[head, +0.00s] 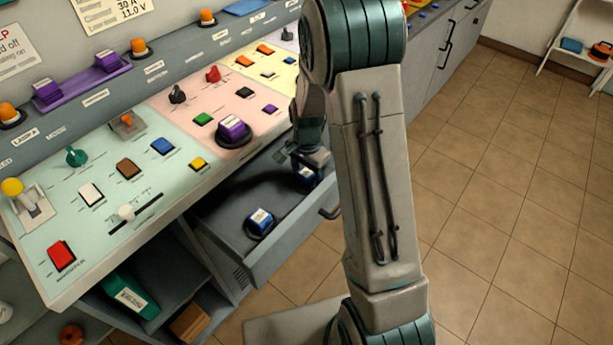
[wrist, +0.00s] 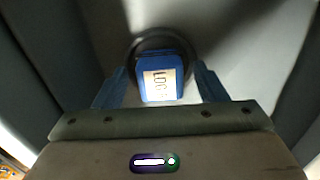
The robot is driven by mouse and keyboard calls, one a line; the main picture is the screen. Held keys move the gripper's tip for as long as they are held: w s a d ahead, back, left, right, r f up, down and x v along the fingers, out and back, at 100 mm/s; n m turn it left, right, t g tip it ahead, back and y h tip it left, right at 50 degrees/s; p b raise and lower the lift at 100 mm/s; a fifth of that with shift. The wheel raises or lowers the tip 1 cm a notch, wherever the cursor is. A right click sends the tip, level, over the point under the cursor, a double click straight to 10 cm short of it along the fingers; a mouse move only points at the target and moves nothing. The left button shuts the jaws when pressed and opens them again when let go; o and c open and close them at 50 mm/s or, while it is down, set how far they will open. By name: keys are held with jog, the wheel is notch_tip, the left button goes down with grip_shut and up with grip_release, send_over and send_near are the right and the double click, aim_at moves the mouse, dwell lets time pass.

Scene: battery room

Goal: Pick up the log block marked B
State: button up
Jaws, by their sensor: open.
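Two blue blocks with white labels sit in round dark holders in the open grey drawer (head: 238,198). The nearer block (head: 260,219) stands free in the head view. The other block (head: 305,174) is deeper right, right below my gripper (head: 308,160). In the wrist view, a blue block (wrist: 160,78) lies between the two fingers of my gripper (wrist: 161,74), with gaps on both sides. Its label seems to read LOG, turned sideways; I cannot make out a B. My gripper is open and empty.
The sloped control panel (head: 100,225) with buttons and levers overhangs the drawer at left. A purple block (head: 233,130) sits on it. The drawer walls rise around the gripper, and a drawer handle (head: 330,205) sticks out. The tiled floor (head: 500,200) at right is clear.

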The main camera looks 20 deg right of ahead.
jog(key=c, duration=1.1)
jog(key=shift+o, duration=0.2)
jog(key=shift+r, duration=0.1)
